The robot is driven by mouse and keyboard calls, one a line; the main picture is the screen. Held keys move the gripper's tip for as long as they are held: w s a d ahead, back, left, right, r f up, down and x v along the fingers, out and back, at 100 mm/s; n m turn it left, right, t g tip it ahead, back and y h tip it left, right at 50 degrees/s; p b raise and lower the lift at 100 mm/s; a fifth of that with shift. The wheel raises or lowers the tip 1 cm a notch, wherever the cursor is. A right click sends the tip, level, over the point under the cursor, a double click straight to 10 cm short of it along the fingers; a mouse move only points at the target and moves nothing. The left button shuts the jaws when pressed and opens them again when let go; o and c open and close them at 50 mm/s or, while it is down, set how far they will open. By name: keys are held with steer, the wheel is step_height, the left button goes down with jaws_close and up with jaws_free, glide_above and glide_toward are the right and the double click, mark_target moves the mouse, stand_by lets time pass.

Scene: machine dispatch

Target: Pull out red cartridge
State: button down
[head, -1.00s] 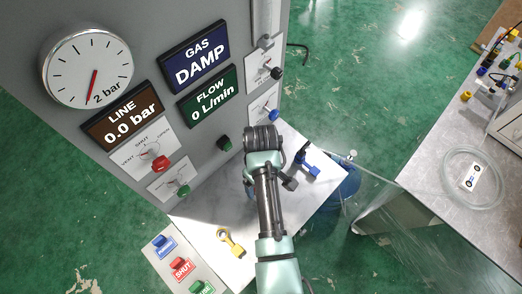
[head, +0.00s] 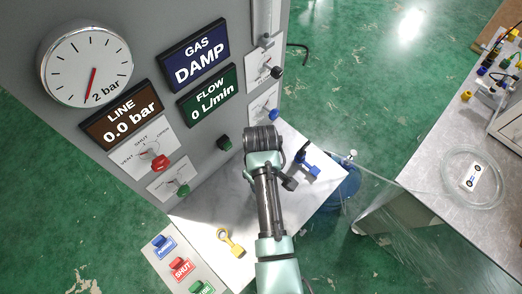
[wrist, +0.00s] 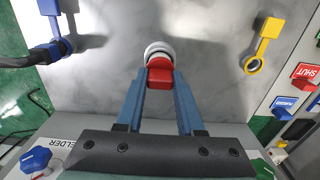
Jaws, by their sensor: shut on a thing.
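The red cartridge (wrist: 160,72) shows in the wrist view at the top middle, between the tips of my gripper (wrist: 160,84). The two blue fingers are shut on its red body. A pale round ring or collar (wrist: 158,50) sits at its far end, against the grey surface. I cannot tell how far the cartridge sits in or out of that collar. In the head view my arm hides the cartridge and the fingertips, and the dark wrist part of my gripper (head: 262,140) is next to the panel.
The grey panel carries a gauge (head: 86,68), a red knob (head: 161,163) and several signs. A yellow tag (head: 230,242) and a blue fitting (head: 307,163) are on the pale shelf.

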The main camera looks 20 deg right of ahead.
steer(key=shift+w+r+p, duration=0.1)
steer(key=shift+r+p, duration=0.45)
steer(key=shift+p, duration=0.1)
steer(key=shift+r+p, duration=0.5)
steer(key=shift+r, duration=0.05)
steer(key=shift+r+p, duration=2.65)
steer(key=shift+p, duration=0.1)
steer(key=shift+r+p, duration=0.6)
steer(key=shift+p, duration=0.05)
steer(key=shift+f, duration=0.1)
